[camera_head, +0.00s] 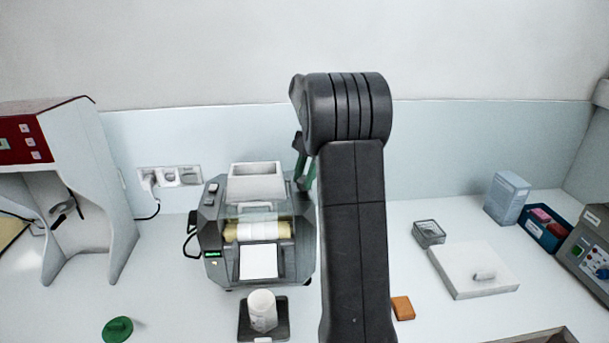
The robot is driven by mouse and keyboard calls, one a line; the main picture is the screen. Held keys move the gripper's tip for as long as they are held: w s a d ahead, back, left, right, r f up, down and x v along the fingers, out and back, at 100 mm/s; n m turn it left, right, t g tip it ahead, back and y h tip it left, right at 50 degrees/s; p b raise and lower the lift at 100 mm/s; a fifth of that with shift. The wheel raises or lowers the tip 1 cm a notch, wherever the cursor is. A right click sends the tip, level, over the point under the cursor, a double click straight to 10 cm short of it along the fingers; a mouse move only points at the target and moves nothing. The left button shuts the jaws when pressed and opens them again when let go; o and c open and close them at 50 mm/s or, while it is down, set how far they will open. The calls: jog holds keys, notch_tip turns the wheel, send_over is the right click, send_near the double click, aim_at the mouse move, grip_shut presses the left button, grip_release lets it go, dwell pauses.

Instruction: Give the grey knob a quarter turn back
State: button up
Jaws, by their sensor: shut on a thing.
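The mill (213,238) is a grey machine with a white hopper and pale rollers, standing left of my arm. My gripper (306,178) shows only in part, as green fingers at the mill's upper right side, behind my dark arm. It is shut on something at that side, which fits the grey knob. The knob itself is hidden by the gripper and arm, so its angle cannot be seen.
A white cup (262,311) stands on a dark scale (283,322) before the mill. A green lid (117,329) lies front left. An orange block (403,308) and a white slab (463,277) lie right of my arm. A red-fronted machine (90,160) stands left.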

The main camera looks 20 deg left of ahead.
jog(key=o, duration=1)
jog(key=shift+c, duration=0.2)
jog(key=v, duration=0.7)
jog(key=shift+r+b, duration=0.25)
jog(key=shift+b, duration=0.2)
jog(key=shift+f, duration=0.1)
jog(key=p+x, duration=0.1)
jog(key=x, duration=0.6)
jog(key=shift+f, duration=0.2)
jog(key=shift+r, duration=0.1)
